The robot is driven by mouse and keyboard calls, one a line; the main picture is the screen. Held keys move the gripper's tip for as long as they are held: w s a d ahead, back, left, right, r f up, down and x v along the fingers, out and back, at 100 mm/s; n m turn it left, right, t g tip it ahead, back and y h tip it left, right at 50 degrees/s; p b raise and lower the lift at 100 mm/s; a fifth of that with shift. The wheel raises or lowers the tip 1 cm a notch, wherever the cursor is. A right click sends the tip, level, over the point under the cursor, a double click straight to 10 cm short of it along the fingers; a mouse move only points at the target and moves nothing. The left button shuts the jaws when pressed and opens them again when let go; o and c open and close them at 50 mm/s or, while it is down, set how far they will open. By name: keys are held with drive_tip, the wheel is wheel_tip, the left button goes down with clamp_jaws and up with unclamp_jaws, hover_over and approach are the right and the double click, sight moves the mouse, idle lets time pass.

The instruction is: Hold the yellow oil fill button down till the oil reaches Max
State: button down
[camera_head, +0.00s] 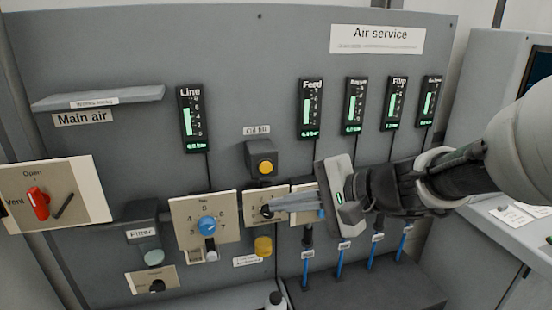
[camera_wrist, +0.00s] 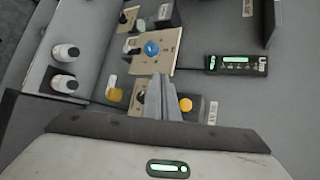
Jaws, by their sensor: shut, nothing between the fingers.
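The yellow oil fill button (camera_head: 264,168) sits on a dark box under the "Oil fill" label (camera_head: 257,130). It also shows in the wrist view (camera_wrist: 185,104), just right of the fingers. My gripper (camera_head: 268,211) is shut and empty. Its fingertips are below the button in the head view, in front of a small cream dial plate (camera_head: 254,196), and apart from the button. Whether the tips touch the plate I cannot tell. A yellow bowl (camera_head: 263,245) hangs below that plate; its oil level and any Max mark are too small to read.
A blue knob (camera_head: 207,225) on a cream plate stands left of the fingers. A red valve handle (camera_head: 39,203) is at far left. Several lit gauges line the panel above. Blue tubes (camera_head: 339,264) run below my wrist. White-capped bottles (camera_wrist: 66,52) show in the wrist view.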

sight(266, 168)
drive_tip(key=shift+w+d+r+m+t, duration=0.15)
drive_tip(key=shift+w+d+m+t, duration=0.1)
drive_tip(key=shift+w, duration=0.2)
drive_tip(key=shift+w+d+r+m+t, duration=0.15)
drive_tip(key=shift+w+d+m, duration=0.1)
drive_tip(key=shift+w, duration=0.2)
drive_tip(key=shift+w, duration=0.1)
drive_tip(key=shift+w+a+p, duration=0.1)
drive_tip(key=shift+w+a, duration=0.3)
drive_tip(key=shift+w, duration=1)
drive_tip(key=shift+w+a+p, duration=0.15)
drive_tip(key=shift+w+a, duration=0.25)
drive_tip(key=shift+w, duration=0.95)
drive_tip(key=shift+w+a+p, duration=0.1)
drive_tip(key=shift+w+a, duration=0.3)
drive_tip(key=shift+w, duration=1)
drive_tip(key=shift+w+a, duration=0.1)
drive_tip(key=shift+w, duration=0.3)
drive_tip(key=shift+w+a+b, duration=0.1)
drive_tip(key=shift+w+b, duration=0.3)
idle(2.1)
